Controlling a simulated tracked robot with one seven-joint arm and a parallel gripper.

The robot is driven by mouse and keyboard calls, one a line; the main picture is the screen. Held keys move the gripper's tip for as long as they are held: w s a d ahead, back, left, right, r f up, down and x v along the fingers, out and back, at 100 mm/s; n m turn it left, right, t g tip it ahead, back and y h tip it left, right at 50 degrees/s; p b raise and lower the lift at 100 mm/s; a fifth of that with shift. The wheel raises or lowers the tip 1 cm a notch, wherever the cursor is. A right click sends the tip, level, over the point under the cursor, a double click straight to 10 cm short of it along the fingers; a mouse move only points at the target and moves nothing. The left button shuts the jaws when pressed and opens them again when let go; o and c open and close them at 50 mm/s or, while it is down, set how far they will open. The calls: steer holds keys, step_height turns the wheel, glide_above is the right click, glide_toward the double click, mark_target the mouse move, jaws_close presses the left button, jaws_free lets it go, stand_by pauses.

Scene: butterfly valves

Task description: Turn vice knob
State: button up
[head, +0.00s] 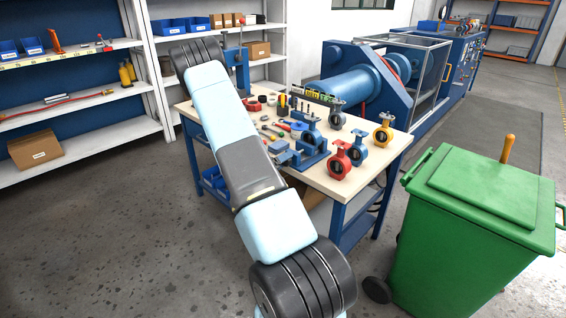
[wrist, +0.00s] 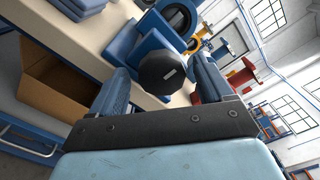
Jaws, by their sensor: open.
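The blue vice (head: 312,148) sits near the front edge of the workbench in the head view. In the wrist view its blue body (wrist: 152,44) is ahead of me, with the round black end of its knob (wrist: 163,73) facing the camera. My gripper (wrist: 161,66) is open, with one blue-grey finger to the left of the knob and one to the right. The knob appears between the fingers with a gap on the left; I cannot tell how deep it is between them or whether the right finger touches it. In the head view my arm hides the gripper.
The wooden bench top (head: 345,186) carries butterfly valves, including a red one (head: 341,160) and a yellow one (head: 383,130), plus loose tools. An open cardboard box (wrist: 62,82) is under the bench. A green bin (head: 470,215) stands at right. Floor at left is clear.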

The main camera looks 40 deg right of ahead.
steer(key=shift+d, duration=0.55)
steer(key=shift+c, duration=0.4)
steer(key=shift+w+a, duration=0.1)
steer(key=c, duration=1)
steer(key=shift+o, duration=0.2)
